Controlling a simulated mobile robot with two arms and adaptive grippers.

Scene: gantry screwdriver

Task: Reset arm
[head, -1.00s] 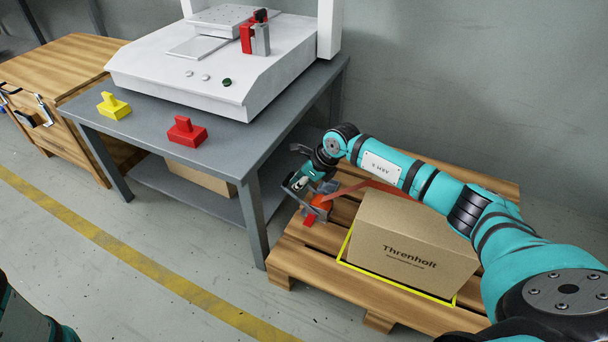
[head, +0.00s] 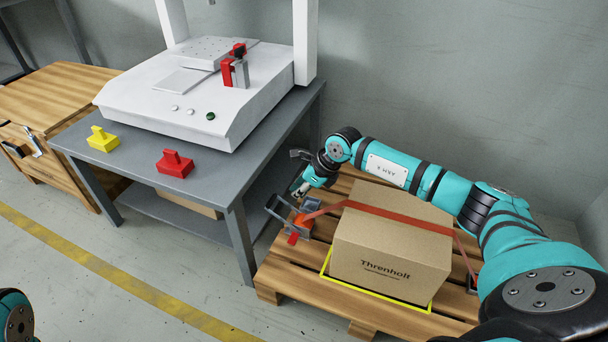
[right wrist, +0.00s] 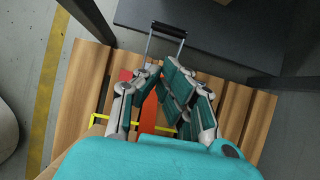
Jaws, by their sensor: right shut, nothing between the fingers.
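My right arm reaches in from the right in the head view, over the strapped carton. Its gripper (head: 302,189) is shut and empty, just above and behind the strap ratchet (head: 297,222). In the right wrist view my right gripper (right wrist: 160,72) covers part of the orange strap (right wrist: 150,115). The ratchet's dark handle (right wrist: 169,29) stands out past the fingertips. The orange strap (head: 395,216) crosses the top of the cardboard box (head: 388,262). A piece of my left arm shows at the lower left of the head view, but its gripper is outside the picture.
The box stands on a wooden pallet (head: 282,277) inside a yellow outline. A grey table (head: 130,173) to the left bears a white gantry machine (head: 190,105), a yellow block (head: 102,139) and a red block (head: 174,163). A wooden bench (head: 60,88) stands farther left. Grey walls close the back.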

